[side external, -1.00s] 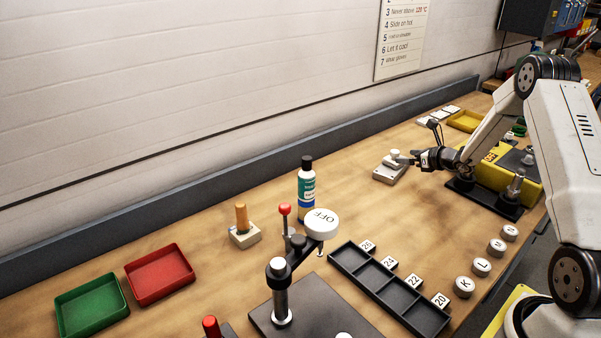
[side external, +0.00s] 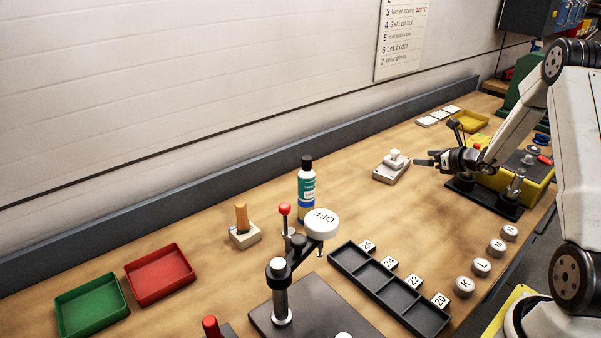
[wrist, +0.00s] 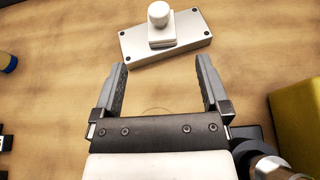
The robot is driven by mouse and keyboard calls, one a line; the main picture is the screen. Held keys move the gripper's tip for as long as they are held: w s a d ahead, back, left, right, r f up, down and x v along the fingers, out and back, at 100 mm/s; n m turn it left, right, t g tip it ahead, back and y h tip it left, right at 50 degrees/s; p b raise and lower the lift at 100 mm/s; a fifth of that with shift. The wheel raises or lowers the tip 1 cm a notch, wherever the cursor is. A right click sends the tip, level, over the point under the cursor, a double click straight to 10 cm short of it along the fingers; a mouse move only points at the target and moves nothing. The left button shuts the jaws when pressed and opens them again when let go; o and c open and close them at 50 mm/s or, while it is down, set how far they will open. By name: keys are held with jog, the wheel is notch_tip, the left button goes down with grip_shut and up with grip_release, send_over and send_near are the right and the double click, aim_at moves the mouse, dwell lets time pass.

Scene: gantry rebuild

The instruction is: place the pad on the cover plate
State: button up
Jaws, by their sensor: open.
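The cover plate (wrist: 195,43) is a flat silver-grey rectangular block with small screws at its corners. It also shows in the side view (side external: 380,176), on the bench left of my arm. The white pad (wrist: 175,37), with a rounded knob on top, rests upright on the plate near its middle; it also shows in the side view (side external: 395,160). My gripper (wrist: 162,62) is open and empty. Its fingers point toward the plate, just short of it, with the pad beyond the fingertips and apart from them. In the side view my gripper (side external: 423,157) is right of the pad.
A yellow block (wrist: 298,115) stands right of my gripper in the wrist view. A bottle (side external: 306,190), a black slotted tray (side external: 346,262) and a lever stand (side external: 281,290) are nearer the side camera. Bare bench lies between the bottle and plate.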

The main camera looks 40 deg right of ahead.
jog(key=s+a+n+g+y, duration=0.2)
jog(key=a+n+g+y, duration=0.4)
jog(key=a+n, duration=1.1)
jog(key=s+a+r+n+g+h, duration=0.2)
jog(key=s+a+n+g+h, duration=0.2)
jog(key=s+a+n, duration=0.9)
jog(key=a+n+h, duration=0.2)
jog(key=a+n, duration=0.2)
jog(key=n, duration=0.2)
jog(key=shift+s+r+g, duration=0.15)
jog(key=shift+r+g, duration=0.25)
